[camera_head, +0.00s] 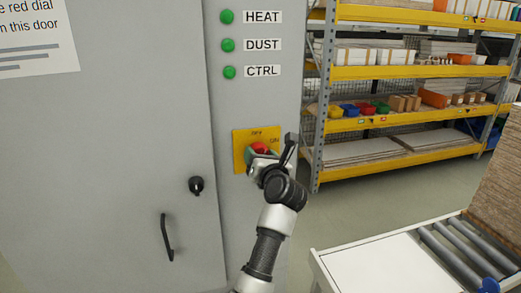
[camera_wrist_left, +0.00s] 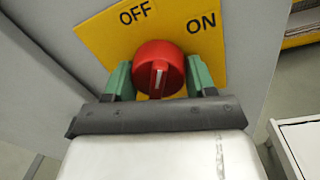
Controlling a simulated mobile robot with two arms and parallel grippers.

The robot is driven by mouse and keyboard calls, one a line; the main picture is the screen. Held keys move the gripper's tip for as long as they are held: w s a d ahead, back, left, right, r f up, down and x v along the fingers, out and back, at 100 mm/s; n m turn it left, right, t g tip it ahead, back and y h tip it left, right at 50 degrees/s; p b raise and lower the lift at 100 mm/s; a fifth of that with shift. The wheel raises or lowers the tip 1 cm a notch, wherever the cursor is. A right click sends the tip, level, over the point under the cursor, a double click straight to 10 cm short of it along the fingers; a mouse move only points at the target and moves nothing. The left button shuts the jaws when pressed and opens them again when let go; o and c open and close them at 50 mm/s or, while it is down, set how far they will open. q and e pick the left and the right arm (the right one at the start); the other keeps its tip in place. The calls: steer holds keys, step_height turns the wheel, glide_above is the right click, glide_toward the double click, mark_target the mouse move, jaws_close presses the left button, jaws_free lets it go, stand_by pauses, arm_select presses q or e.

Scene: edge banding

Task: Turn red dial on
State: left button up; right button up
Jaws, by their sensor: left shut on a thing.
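The red dial (camera_head: 261,148) sits on a yellow plate (camera_head: 241,138) on the grey cabinet front. In the left wrist view the red dial (camera_wrist_left: 158,66) has a white mark that runs close to upright in the picture. The yellow plate (camera_wrist_left: 108,42) reads OFF at the upper left of the dial and ON at the upper right. The mark points between the two words. My left gripper (camera_head: 259,153) is at the dial; its green fingertips (camera_wrist_left: 159,80) are shut on the dial's two sides. The gripper hides part of the dial in the head view. My right gripper is not in view.
Green lamps (camera_head: 228,45) labelled HEAT, DUST and CTRL are above the plate. A cabinet door with a black handle (camera_head: 167,238) and lock (camera_head: 196,185) is at left. A white table (camera_head: 385,272) with rollers is at lower right; yellow shelves (camera_head: 400,122) stand behind.

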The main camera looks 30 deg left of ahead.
arm_select(q)
steer(key=m+p, duration=0.3)
steer(key=m, duration=0.1)
steer(key=shift+r, duration=0.2)
steer(key=m+p, duration=0.2)
steer(key=shift+s+a+f+m+t, duration=0.1)
steer(key=shift+m+t, duration=0.2)
steer(key=shift+m, duration=0.1)
steer(key=m, duration=0.2)
steer(key=shift+f+m, duration=0.1)
steer(key=shift+m, duration=1.8)
steer(key=shift+t, duration=0.4)
steer(key=o, duration=0.9)
